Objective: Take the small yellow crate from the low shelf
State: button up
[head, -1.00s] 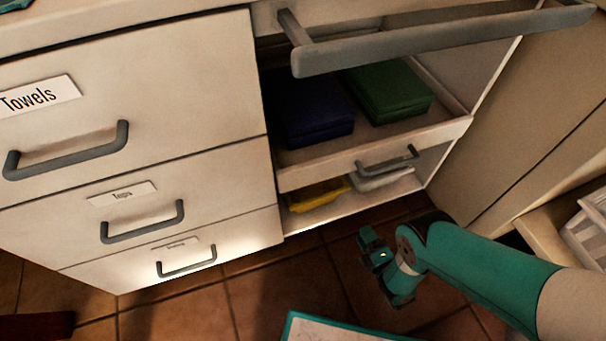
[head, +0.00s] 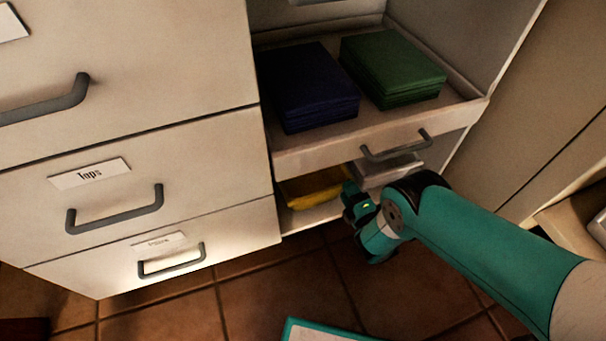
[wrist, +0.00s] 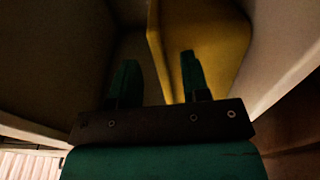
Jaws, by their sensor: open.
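The small yellow crate (head: 318,186) sits on the low shelf (head: 312,217), under the pull-out tray. In the head view its right end is partly hidden by my gripper (head: 354,204), which is at the shelf's front opening. In the wrist view the yellow crate (wrist: 205,45) stands ahead, with my right finger in front of its wall. My gripper (wrist: 158,78) is open there, and the left finger is over a dark gap beside the crate. I see nothing held between the fingers.
A pale container (head: 388,168) stands right of the crate on the low shelf. The pull-out tray (head: 380,143) above carries dark blue (head: 310,90) and green (head: 392,68) folded stacks. Closed drawers (head: 150,200) border the left. The tiled floor (head: 255,290) in front is partly clear.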

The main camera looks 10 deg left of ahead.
jog(key=shift+w+a, duration=0.35)
jog(key=shift+w, duration=0.05)
grip_shut()
jog(key=shift+r, duration=0.2)
